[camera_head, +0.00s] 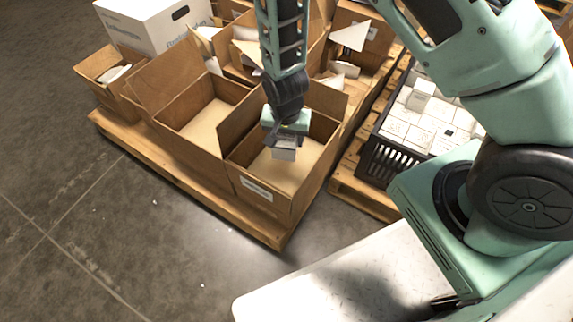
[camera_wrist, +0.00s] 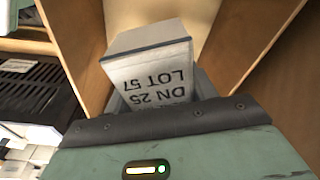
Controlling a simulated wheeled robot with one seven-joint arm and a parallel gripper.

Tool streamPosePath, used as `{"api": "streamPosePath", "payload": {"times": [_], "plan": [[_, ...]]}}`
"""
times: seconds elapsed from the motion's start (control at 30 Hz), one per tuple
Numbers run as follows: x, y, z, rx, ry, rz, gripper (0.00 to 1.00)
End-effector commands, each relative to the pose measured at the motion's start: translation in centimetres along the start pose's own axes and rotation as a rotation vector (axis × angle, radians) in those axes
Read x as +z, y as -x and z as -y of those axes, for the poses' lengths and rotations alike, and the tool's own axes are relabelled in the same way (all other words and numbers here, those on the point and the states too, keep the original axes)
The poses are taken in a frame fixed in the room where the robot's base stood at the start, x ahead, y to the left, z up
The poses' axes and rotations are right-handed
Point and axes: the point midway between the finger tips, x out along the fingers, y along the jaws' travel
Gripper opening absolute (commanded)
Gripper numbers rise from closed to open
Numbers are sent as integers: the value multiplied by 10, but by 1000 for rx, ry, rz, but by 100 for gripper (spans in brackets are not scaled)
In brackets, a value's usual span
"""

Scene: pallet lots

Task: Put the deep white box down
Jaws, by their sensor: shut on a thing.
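The deep white box (camera_wrist: 148,70) is a small pale box with a darker edge, printed "DN 25 LOT 57" in the wrist view. My gripper (camera_head: 285,140) is shut on it, and the box also shows below the gripper in the head view (camera_head: 284,153). The gripper and box are over the open front cardboard box (camera_head: 262,192), between its walls. The cardboard box's bare floor shows around them. I cannot tell whether the white box touches that floor.
An open cardboard box (camera_head: 172,131) stands to the left on the same wooden pallet (camera_head: 190,181). More open cartons and a large white carton (camera_head: 150,25) stand behind. A black crate (camera_head: 392,163) of several white boxes is at right. Open cardboard flaps stick up nearby.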

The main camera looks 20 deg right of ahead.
Motion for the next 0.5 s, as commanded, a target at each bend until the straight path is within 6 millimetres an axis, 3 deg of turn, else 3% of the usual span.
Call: {"api": "streamPosePath", "payload": {"times": [0.3, 0.5], "plan": [[8, -56, 0, 2, -2, 1, 34], [10, -74, 0, 1, -1, 1, 34]]}}
